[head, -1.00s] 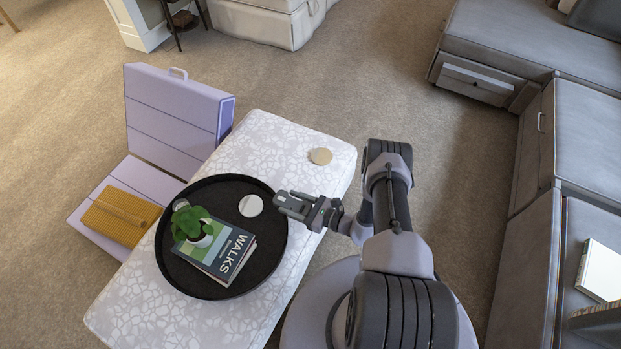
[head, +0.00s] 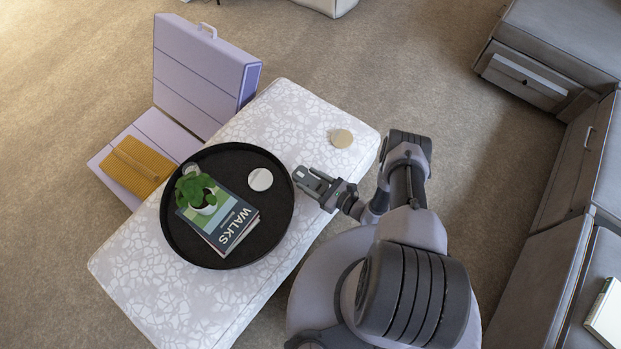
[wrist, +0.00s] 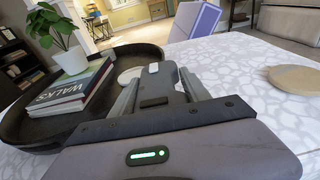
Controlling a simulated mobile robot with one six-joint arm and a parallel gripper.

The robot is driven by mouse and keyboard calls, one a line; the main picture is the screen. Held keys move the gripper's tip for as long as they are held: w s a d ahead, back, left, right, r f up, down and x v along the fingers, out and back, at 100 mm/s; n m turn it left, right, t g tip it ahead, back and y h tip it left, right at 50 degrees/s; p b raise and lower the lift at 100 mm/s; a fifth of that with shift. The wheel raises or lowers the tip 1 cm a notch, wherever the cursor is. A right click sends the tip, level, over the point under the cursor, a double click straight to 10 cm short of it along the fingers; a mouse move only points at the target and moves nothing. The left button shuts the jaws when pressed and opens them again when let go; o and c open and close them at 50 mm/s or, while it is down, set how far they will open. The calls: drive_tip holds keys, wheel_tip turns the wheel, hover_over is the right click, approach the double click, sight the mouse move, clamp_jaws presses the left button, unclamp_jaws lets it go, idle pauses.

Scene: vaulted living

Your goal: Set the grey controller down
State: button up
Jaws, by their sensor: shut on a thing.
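The grey controller (wrist: 160,80) is between the two fingers of my gripper (wrist: 160,92) in the wrist view, with a small pale patch near its far end. My gripper is shut on it. In the head view my gripper (head: 314,184) and the controller (head: 307,177) are by the right rim of the round black tray (head: 270,236), over the white patterned ottoman (head: 130,262). I cannot tell whether the controller touches the surface below.
The tray holds a potted plant (head: 196,188), books (head: 229,226) and a white disc (head: 260,180). A tan round coaster (head: 342,138) lies on the ottoman's far right, with bare top around it. An open lilac case (head: 205,75) with a mustard cloth (head: 138,166) stands behind at left.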

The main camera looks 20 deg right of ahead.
drive_tip(key=shift+f, duration=0.15)
drive_tip(key=o, duration=1.6)
drive_tip(key=shift+c, duration=0.2)
